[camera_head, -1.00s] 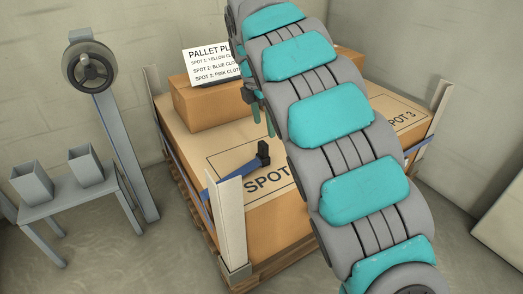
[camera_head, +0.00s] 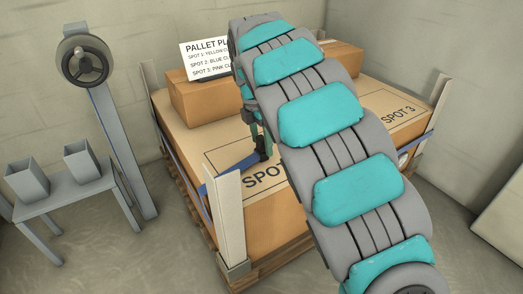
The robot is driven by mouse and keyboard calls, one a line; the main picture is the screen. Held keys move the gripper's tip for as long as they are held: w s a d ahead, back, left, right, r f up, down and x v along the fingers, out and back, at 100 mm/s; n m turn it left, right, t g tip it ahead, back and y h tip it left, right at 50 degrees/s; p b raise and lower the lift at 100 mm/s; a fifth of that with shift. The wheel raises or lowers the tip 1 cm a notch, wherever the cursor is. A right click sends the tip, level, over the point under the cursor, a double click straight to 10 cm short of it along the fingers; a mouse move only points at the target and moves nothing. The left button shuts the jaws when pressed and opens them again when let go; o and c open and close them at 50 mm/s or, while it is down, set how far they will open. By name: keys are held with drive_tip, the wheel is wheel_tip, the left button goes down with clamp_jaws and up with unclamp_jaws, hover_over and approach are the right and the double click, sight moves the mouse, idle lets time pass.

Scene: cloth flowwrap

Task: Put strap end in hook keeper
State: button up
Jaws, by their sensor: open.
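A blue strap (camera_head: 236,165) runs from beside the near white corner post over the top of the large cardboard box. It ends in a black piece (camera_head: 262,149) that stands up near the "SPOT" lettering. My gripper (camera_head: 260,141) points down at this black piece, its fingers open around or just beside it. I cannot tell whether they touch it. My arm hides part of the gripper and much of the box top. I cannot make out a hook keeper.
The large box (camera_head: 180,118) sits on a wooden pallet (camera_head: 262,268) with a white corner post (camera_head: 227,215) at the near corner. A smaller box (camera_head: 200,103) with a pallet plan sign (camera_head: 205,62) stands on top. A grey table (camera_head: 75,188) and a reel stand (camera_head: 115,145) are at left.

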drive_tip(key=shift+r, duration=0.1)
drive_tip(key=shift+c, duration=0.4)
clamp_jaws()
